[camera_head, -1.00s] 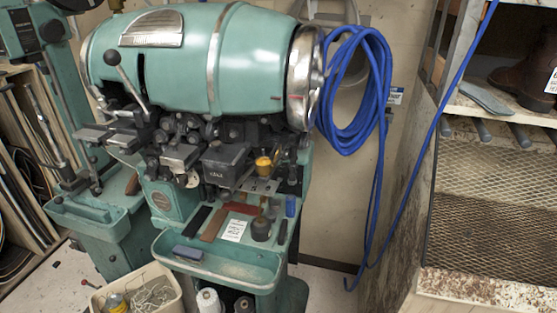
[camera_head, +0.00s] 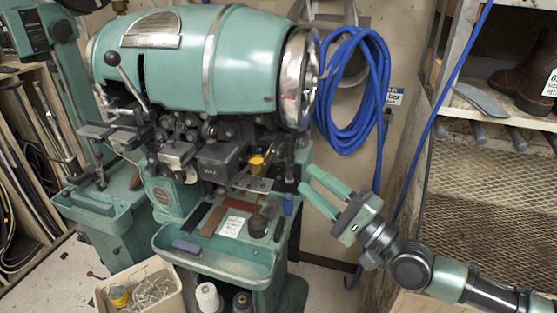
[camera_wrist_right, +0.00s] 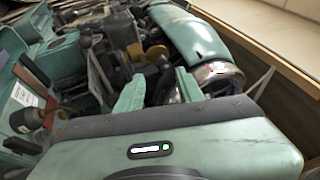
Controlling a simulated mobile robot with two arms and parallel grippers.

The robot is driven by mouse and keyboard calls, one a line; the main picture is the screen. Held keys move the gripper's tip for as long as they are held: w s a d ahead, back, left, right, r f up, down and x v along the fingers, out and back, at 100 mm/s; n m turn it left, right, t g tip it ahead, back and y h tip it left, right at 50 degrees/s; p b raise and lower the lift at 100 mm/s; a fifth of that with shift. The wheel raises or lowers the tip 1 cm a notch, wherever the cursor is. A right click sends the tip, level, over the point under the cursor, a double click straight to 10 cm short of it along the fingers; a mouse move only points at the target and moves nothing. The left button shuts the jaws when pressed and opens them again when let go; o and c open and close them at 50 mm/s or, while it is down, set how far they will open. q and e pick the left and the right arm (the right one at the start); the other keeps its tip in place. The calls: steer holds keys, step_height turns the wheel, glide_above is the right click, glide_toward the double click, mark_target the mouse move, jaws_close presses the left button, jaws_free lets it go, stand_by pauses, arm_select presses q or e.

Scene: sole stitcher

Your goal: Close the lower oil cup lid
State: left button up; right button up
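The green sole stitcher (camera_head: 200,60) stands in the middle of the head view. A small yellow-brass cup-like part (camera_head: 257,163) sits on its front, right of a dark box; it may be the oil cup. Brass parts also show in the wrist view (camera_wrist_right: 156,52). I cannot make out the lower lid or its state. My right gripper (camera_head: 307,179) is right of the machine's front, its two green fingers apart and empty, pointing left toward the machine. Its fingers also show in the wrist view (camera_wrist_right: 160,84). My left gripper is out of view.
A blue hose coil (camera_head: 352,90) hangs on the wall behind my right gripper. A lever (camera_head: 125,75) stands at left. A mesh shelf (camera_head: 490,190) is at right, a bin (camera_head: 140,290) below.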

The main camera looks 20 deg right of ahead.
steer(key=p+x, duration=0.3)
steer(key=x, duration=0.4)
steer(key=shift+w+a+r, duration=0.2)
steer(key=shift+w+r, duration=0.05)
steer(key=shift+r, duration=0.05)
steer(key=shift+c, duration=0.3)
jaws_close()
